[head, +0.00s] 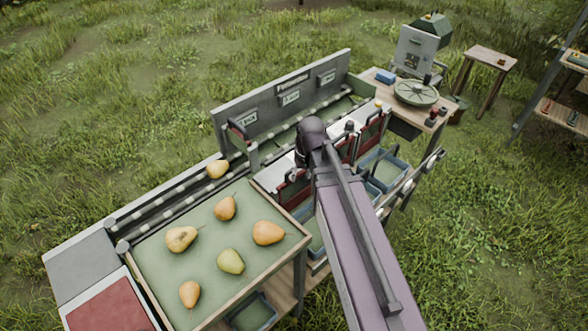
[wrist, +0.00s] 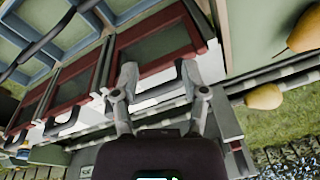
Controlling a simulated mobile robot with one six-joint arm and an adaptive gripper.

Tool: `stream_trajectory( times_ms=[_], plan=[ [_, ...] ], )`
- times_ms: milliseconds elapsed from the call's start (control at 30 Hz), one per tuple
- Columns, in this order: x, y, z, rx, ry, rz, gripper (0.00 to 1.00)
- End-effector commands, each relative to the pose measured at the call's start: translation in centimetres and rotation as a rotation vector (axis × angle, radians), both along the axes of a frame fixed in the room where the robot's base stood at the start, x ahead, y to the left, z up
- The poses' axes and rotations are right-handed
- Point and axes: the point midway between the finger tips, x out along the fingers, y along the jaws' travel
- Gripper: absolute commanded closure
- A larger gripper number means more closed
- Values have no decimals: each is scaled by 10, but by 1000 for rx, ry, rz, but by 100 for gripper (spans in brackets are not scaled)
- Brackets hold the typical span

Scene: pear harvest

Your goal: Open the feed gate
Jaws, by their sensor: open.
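A grey gate-like piece with a dark bar on top (head: 238,131) stands across the roller lane (head: 170,210), just right of a pear (head: 217,168); it looks like the feed gate. In the wrist view a grey upright part (wrist: 226,116) between my gripper and the same pear (wrist: 264,97) may be this gate. My gripper (wrist: 158,82) is open, its two fingers spread over a white plate beside a red-framed flap (wrist: 155,45).
Several pears lie on the green tray (head: 210,215) at left. A grey back panel with labels (head: 290,97) stands behind the lane. Red-framed flaps and blue bins (head: 385,165) line the front.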

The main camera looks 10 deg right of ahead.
Motion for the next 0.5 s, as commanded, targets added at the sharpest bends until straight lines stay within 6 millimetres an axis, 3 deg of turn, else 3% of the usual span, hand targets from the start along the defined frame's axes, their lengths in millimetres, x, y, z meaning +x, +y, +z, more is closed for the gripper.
stream_trajectory(
  times_ms=[200, 500],
  plan=[
    [-20, -13, -21, -25, 23, -45, 43],
    [-31, -21, -29, -43, 38, -75, 43]
  ],
)
